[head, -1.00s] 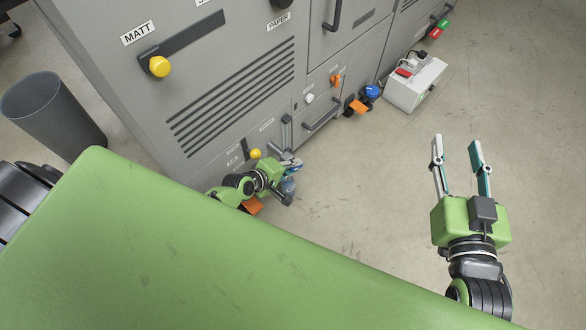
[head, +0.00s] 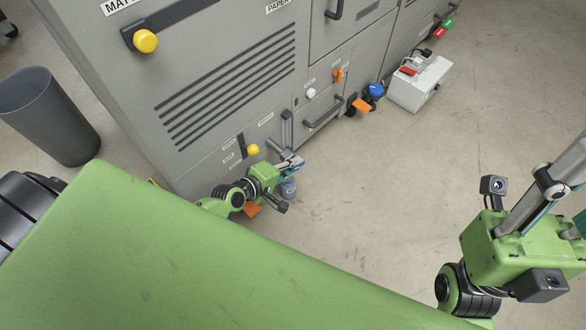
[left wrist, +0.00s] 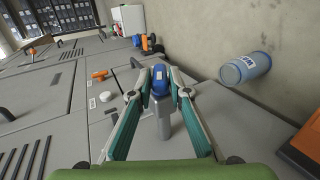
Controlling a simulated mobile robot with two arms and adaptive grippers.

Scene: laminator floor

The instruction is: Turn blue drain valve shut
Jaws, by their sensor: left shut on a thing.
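The blue drain valve handle (left wrist: 160,80) sits between the fingertips of my left gripper (left wrist: 158,76) in the left wrist view, with a pale label on it. A grey stem (left wrist: 163,122) shows below the handle. My left gripper is shut on the handle. In the head view the left gripper (head: 292,164) is at the low front of the grey machine (head: 240,60), and the handle is mostly hidden there. My right gripper (head: 562,195) is at the right edge, empty, its fingers apart and partly cut off.
A blue labelled bottle (head: 288,188) stands on the floor close to the left gripper. A yellow knob (head: 253,149) and a grey pull handle (head: 286,128) are nearby. A white box (head: 420,85) stands farther back. The floor at centre right is clear.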

